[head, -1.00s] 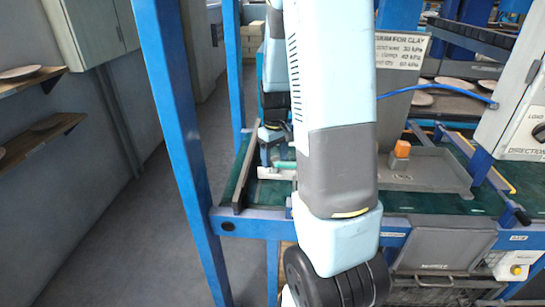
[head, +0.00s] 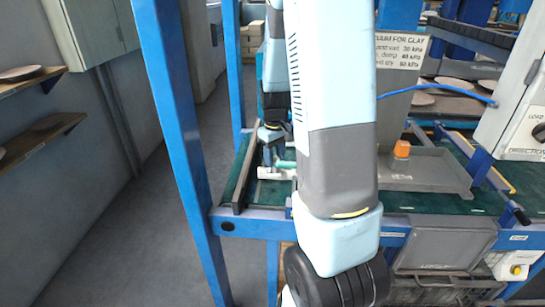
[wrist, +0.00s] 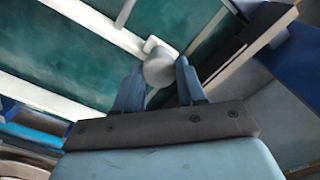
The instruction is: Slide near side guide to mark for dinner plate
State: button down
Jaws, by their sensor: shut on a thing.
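A pale round knob (wrist: 159,70) sits between the two blue fingers of my gripper (wrist: 158,78) in the wrist view. The fingers touch it from both sides, so my gripper is shut on it. The knob joins a white bar of the side guide (wrist: 98,24), which lies over the green belt (wrist: 60,48). In the head view my gripper (head: 272,138) is small and partly hidden behind my own arm, above the belt's left end. A white piece of the guide (head: 272,173) shows just below it. The dinner plate mark cannot be made out.
A dark rail (wrist: 245,45) runs along the belt edge close to my gripper. A blue frame post (head: 178,140) stands left of my arm. A grey tray with an orange block (head: 402,149) is on the right. Plates lie on wall shelves (head: 38,136) at the left.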

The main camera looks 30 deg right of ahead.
jog(key=shift+s+a, duration=0.35)
jog(key=shift+s, duration=0.25)
jog(key=shift+s+a, duration=0.3)
jog(key=shift+s, duration=0.3)
jog(key=c, duration=0.7)
grip_release()
jog(key=shift+a, duration=0.15)
jog(key=shift+o, duration=0.2)
notch_tip(320, 180, up, 14)
jog(key=shift+f, duration=0.15)
jog(key=s+a+r+m+t, duration=0.1)
jog(key=s+a+r+t, duration=0.1)
jog(key=s+a+r, duration=0.3)
jog(key=s+a+r+m+t, duration=0.1)
jog(key=s+a+r+t, duration=0.2)
jog(key=s, duration=1)
jog(key=a+r, duration=0.2)
jog(key=a, duration=0.1)
jog(key=shift+s+t, duration=0.3)
jog(key=shift+s, duration=0.05)
